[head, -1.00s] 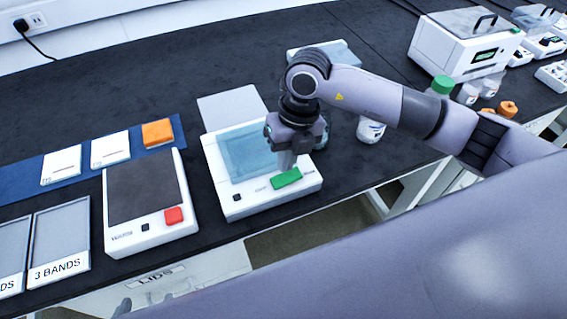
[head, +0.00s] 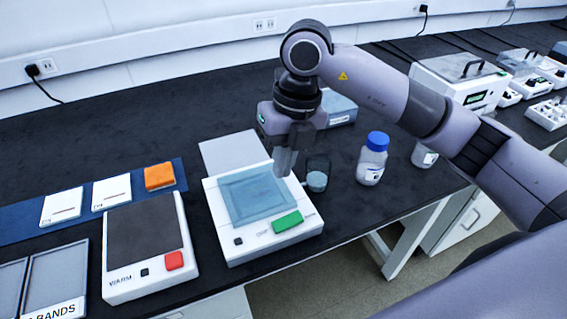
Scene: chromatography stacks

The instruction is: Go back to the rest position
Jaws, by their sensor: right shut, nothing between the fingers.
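My right gripper (head: 286,163) is shut and empty. It hangs fingers-down from my right arm, above the back right part of a white device with a bluish square panel (head: 255,196) and a green button (head: 287,222). The fingertips look a little above the device, apart from the green button. My left gripper is not in view.
A glass beaker (head: 317,176) stands close to the right of the gripper, with a blue-capped bottle (head: 372,160) beyond it. A warming plate with a red button (head: 174,260) is at left. White cards and an orange block (head: 159,177) lie on a blue mat.

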